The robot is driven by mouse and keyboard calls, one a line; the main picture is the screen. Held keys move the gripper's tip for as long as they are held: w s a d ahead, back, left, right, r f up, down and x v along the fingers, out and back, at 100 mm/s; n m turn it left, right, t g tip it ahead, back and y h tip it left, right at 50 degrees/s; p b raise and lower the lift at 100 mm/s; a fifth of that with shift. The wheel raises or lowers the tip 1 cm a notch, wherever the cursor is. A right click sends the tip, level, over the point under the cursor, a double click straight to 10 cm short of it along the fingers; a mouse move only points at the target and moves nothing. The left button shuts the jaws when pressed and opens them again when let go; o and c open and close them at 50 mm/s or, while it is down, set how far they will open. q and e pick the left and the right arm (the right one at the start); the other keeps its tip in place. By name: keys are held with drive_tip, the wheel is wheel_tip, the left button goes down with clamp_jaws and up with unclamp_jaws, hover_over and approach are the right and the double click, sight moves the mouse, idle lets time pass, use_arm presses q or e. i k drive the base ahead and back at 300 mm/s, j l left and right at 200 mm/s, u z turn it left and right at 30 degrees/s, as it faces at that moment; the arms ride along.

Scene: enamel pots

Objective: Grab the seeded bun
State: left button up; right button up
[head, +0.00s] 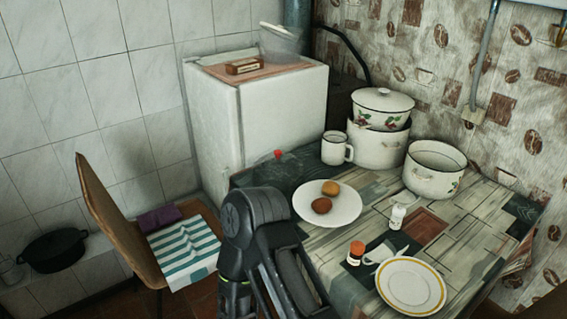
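Two small round buns sit close together on a white plate (300,207) near the table's left corner. One is a lighter golden bun (330,187) at the back. The other is a darker brown bun (321,205) in front of it. Seeds are too small to make out, so I cannot tell which bun is the seeded one. A black arm link of mine rises from the bottom edge, just left of and in front of the plate. Neither gripper's fingers show in the head view.
A white mug (334,149) stands behind the plate. Enamel pots (434,171) stand at the back right. A shaker (397,216), a red-capped jar (356,252) and a yellow-rimmed plate (411,286) are nearer. A chair (103,208) stands left of the table.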

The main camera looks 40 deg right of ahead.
sight(330, 189)
drive_tip(key=i, duration=1.55)
drive_tip(key=z, duration=3.95)
